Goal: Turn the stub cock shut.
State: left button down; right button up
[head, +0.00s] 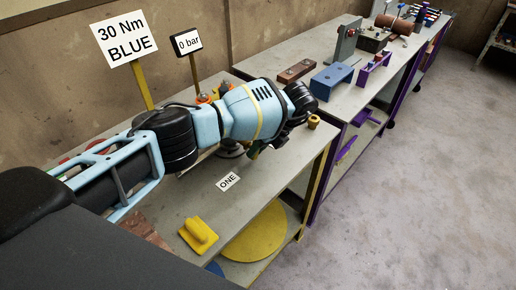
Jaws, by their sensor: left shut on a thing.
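My left gripper (254,151) points down beneath my blue arm, at the near bench top behind the "ONE" label. It is shut on a small part that my wrist and fingers mostly hide. That part appears to be the stub cock, of which only a little shows, so its handle angle cannot be told. A grey round fitting (231,151) stands just left of the gripper, partly under my arm. My right gripper is not in view.
The bench (190,202) carries a "ONE" label (228,181), a yellow block with a handle (198,236) and a small brass knob (314,121). Signs reading "30 Nm BLUE" (124,38) and "0 bar" (187,42) stand behind.

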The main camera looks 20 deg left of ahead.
pick_arm(q)
jog(key=c, duration=1.3)
grip_release()
jog(key=shift+v, duration=3.9)
